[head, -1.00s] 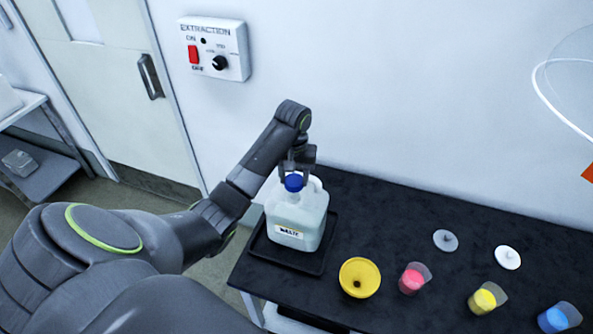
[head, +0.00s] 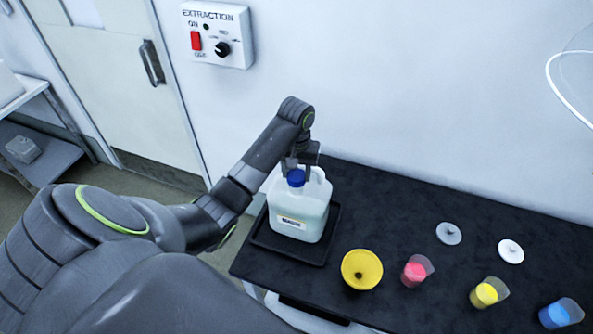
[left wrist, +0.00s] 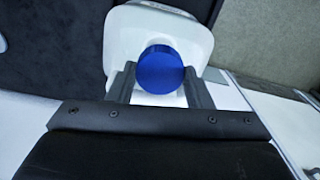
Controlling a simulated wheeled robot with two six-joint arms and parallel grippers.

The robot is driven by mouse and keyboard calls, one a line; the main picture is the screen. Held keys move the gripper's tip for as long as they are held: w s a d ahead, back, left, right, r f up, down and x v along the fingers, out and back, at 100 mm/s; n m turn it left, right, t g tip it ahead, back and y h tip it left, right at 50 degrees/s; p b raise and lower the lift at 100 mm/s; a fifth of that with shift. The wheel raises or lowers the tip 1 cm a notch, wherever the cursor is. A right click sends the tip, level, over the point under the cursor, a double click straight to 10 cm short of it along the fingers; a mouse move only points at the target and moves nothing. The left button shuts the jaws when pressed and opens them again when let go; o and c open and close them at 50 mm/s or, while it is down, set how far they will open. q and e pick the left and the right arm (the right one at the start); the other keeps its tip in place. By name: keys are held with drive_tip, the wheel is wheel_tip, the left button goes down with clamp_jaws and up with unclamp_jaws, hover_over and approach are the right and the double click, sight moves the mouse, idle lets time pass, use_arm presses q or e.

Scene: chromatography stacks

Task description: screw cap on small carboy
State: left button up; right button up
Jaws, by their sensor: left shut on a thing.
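The small carboy (head: 298,212) is a white, squarish jug with a label on its front, standing upright in a black tray (head: 262,240) on the dark bench. The blue cap (head: 295,178) is at the carboy's mouth; whether it is threaded on cannot be told. My left gripper (head: 297,168) comes down from above and is shut on the blue cap. In the left wrist view the blue cap (left wrist: 160,69) sits between the two fingers, with the white carboy (left wrist: 122,38) behind it. My right gripper is not in view.
A yellow funnel (head: 361,269) stands right of the tray. Cups of pink (head: 415,271), yellow (head: 486,293) and blue (head: 556,315) stand farther right, with two pale discs (head: 449,233) (head: 511,251) behind. An extraction switch panel (head: 217,35) is on the wall. Bare bench lies behind the funnel.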

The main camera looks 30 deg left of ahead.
use_arm(q)
drive_tip(key=shift+f, duration=0.4)
drive_tip(key=shift+f, duration=0.7)
drive_tip(key=shift+f, duration=0.35)
idle(0.4)
